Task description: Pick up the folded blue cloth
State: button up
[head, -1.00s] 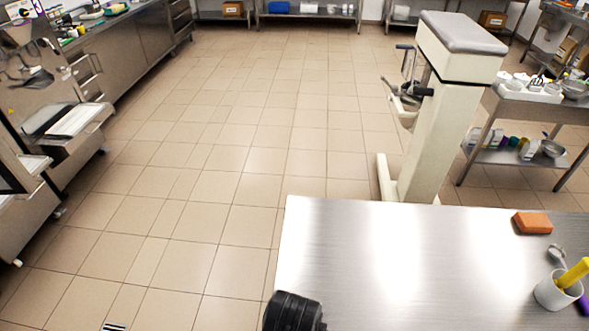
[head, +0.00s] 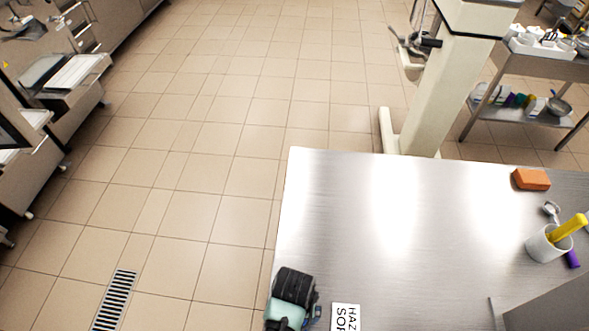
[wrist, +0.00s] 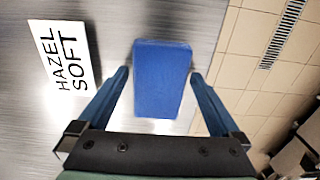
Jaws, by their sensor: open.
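The folded blue cloth (wrist: 162,80) shows in the wrist view as a flat-looking blue block on the steel table. My gripper (wrist: 159,76) is open, with one finger on the left and one on the right of the cloth. A narrow gap shows beside each finger, and I cannot tell how high the fingertips are above the table. In the head view my arm's end (head: 289,300) is at the bottom, over the table's left edge, and mostly hides the cloth there.
A white card reading HAZEL SOFT (wrist: 62,65) lies left of the cloth in the wrist view. The steel table (head: 390,235) also bears an orange block (head: 531,179) and a white cup (head: 547,245) at the right. The table's middle is clear. A floor drain (head: 114,298) lies left.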

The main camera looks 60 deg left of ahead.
jog(key=c, duration=1.1)
jog(key=shift+c, duration=0.2)
notch_tip(320, 180, up, 10)
jog(key=b, duration=0.1)
